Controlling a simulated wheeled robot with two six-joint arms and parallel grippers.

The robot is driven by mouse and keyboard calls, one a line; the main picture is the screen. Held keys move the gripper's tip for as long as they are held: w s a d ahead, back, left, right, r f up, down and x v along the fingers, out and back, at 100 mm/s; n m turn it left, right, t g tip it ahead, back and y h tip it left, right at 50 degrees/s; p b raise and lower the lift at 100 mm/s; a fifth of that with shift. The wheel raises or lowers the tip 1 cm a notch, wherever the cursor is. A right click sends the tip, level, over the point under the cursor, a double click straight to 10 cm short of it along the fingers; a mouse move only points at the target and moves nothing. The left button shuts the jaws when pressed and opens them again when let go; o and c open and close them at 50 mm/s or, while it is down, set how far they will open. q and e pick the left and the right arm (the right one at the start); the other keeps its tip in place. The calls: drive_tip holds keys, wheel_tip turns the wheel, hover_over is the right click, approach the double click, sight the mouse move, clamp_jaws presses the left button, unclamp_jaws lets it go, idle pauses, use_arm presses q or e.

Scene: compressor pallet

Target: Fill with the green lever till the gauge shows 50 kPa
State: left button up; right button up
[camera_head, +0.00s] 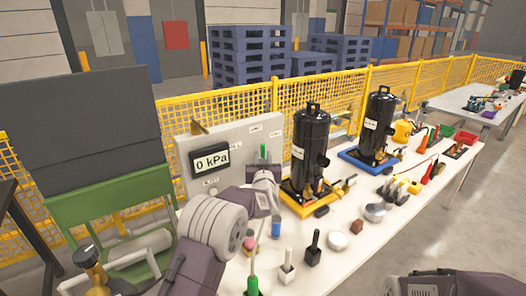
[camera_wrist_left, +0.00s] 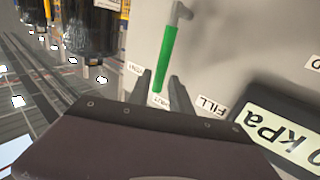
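The gauge (camera_head: 211,161) on the grey panel (camera_head: 235,135) reads 0 kPa. It is partly in the left wrist view (camera_wrist_left: 272,130), turned over. The green lever (camera_head: 263,152) stands at the panel's lower right. In the left wrist view the green lever (camera_wrist_left: 167,55) hangs from a grey pipe stub. My left gripper (camera_head: 264,172) is at the lever. Its two fingers (camera_wrist_left: 161,78) are apart, and the lever's free end shows between their tips with gaps on both sides. I cannot tell how deep it sits between them. My right gripper is out of view.
A FILL label (camera_wrist_left: 212,105) is beside the lever. Two black compressors (camera_head: 310,150) (camera_head: 378,125) stand right of the panel on the white table (camera_head: 345,262). A yellow mesh fence (camera_head: 345,95) runs behind.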

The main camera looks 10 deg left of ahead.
sight(263, 153)
use_arm(q)
drive_tip(key=w, duration=0.4)
drive_tip(key=shift+a+p, duration=0.35)
drive_tip(key=shift+a, duration=0.05)
clamp_jaws()
idle(1.0)
